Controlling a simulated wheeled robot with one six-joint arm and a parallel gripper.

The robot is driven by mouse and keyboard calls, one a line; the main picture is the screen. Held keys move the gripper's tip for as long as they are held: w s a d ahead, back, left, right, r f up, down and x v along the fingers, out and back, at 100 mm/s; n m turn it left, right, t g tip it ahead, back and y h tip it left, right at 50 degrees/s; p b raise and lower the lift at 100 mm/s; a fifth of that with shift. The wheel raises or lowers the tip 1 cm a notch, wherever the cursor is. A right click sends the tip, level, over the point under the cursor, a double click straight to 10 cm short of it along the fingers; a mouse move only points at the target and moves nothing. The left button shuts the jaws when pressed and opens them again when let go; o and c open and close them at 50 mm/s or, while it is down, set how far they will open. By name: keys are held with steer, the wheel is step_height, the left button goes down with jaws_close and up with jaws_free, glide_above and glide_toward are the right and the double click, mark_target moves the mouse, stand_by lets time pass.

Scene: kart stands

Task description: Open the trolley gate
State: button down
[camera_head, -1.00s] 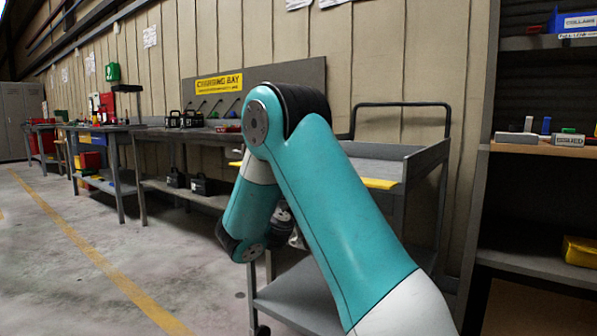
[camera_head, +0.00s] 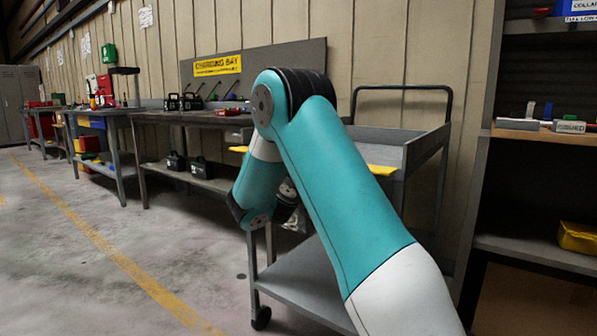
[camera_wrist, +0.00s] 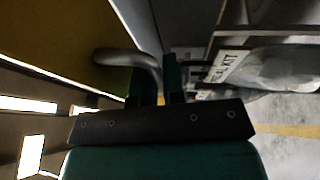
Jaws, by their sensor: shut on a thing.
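The grey trolley (camera_head: 428,147) stands in front of me in the head view, with a raised hoop handle at its back. Its gate's yellow edge (camera_head: 382,170) shows on both sides of my arm, and the arm hides the middle. In the wrist view the gate is a broad yellow panel (camera_wrist: 60,35) at upper left, with a curved grey handle (camera_wrist: 125,57) on it. My gripper (camera_wrist: 160,82) has its two teal fingers shut on the end of this handle. In the head view my arm hides the fingers.
A shelf rack (camera_head: 525,245) stands close on the right. A grey workbench (camera_head: 190,120) under the charging bay sign runs along the wall to the left. The trolley's lower shelf (camera_head: 305,280) looks empty where visible. The floor at left is clear.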

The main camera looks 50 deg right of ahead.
steer(key=r+p, duration=0.1)
steer(key=p, duration=0.1)
steer(key=shift+a+r+y+p, duration=0.15)
steer(key=shift+y+p, duration=0.15)
steer(key=shift+p, duration=0.05)
steer(key=shift+a+m+g+y+p, duration=0.1)
steer(key=shift+m+g+y+p, duration=0.25)
steer(key=shift+p, duration=0.6)
steer(key=shift+f, duration=0.25)
